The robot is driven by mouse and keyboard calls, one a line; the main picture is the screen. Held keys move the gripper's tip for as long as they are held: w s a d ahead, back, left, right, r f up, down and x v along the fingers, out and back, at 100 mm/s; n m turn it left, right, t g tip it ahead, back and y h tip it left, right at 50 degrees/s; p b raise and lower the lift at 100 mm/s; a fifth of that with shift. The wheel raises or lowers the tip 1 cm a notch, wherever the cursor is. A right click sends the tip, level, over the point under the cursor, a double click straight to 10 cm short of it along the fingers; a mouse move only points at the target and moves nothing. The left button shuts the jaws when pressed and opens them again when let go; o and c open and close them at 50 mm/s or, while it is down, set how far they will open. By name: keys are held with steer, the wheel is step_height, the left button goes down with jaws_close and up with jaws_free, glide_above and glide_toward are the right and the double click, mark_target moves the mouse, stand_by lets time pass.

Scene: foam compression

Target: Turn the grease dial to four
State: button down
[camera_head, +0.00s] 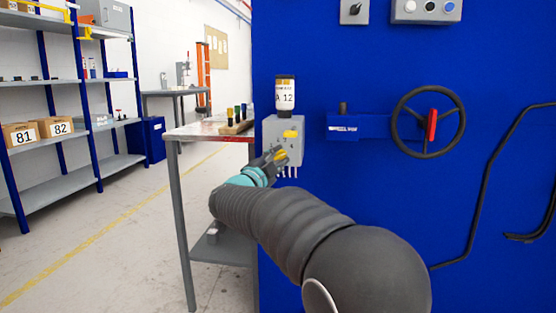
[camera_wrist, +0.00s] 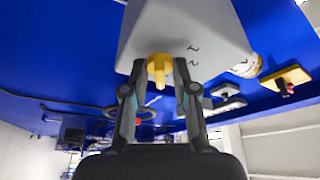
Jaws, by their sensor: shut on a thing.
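The grease dial is a yellow knob (camera_head: 281,154) on the front of a grey box (camera_head: 270,130) fixed at the left edge of the blue machine. In the wrist view the yellow knob (camera_wrist: 159,66) sits between my two fingertips, which close on it from both sides. My gripper (camera_head: 276,156) reaches up to the box from below and hides part of its face. Small numerals show on the box face in both views, but I cannot tell which one the dial points to. A second yellow piece (camera_head: 290,133) is higher on the box.
A bottle labelled A 12 (camera_head: 285,95) stands on top of the box. A handwheel with a red handle (camera_head: 428,125) is to the right. A table (camera_head: 190,134) with a rack of small bottles (camera_head: 237,126) stands behind at left. Shelves (camera_head: 75,183) line the far left; floor between is clear.

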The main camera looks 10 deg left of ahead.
stand_by(0.3)
steer(key=c, duration=1.2)
jaws_free()
steer(key=shift+c, duration=0.2)
steer(key=v, duration=1.2)
steer(key=shift+a+r, duration=0.1)
